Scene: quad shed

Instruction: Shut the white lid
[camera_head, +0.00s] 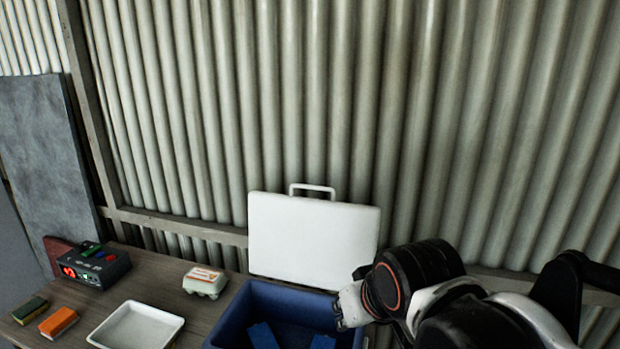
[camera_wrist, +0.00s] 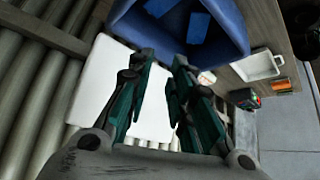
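The white lid (camera_head: 312,238) stands open and nearly upright at the back edge of a blue box (camera_head: 236,312). A handle is on its top edge. In the wrist view the lid (camera_wrist: 97,84) lies behind and to the left of my gripper's fingers, and also shows between them. My gripper (camera_wrist: 164,60) is open, with a narrow gap between the dark green fingers and nothing held. The blue box (camera_wrist: 232,22) is beyond the fingertips. In the head view my arm comes in from the right, near the lid's lower right corner; the fingers are not clear there.
Blue pieces (camera_head: 263,335) lie inside the box. A white tray (camera_head: 137,328), an egg-carton-like box (camera_head: 205,281), an orange block (camera_head: 58,321), a green block (camera_head: 30,309) and a black device with a red display (camera_head: 95,268) are on the bench to the left. A corrugated wall stands close behind.

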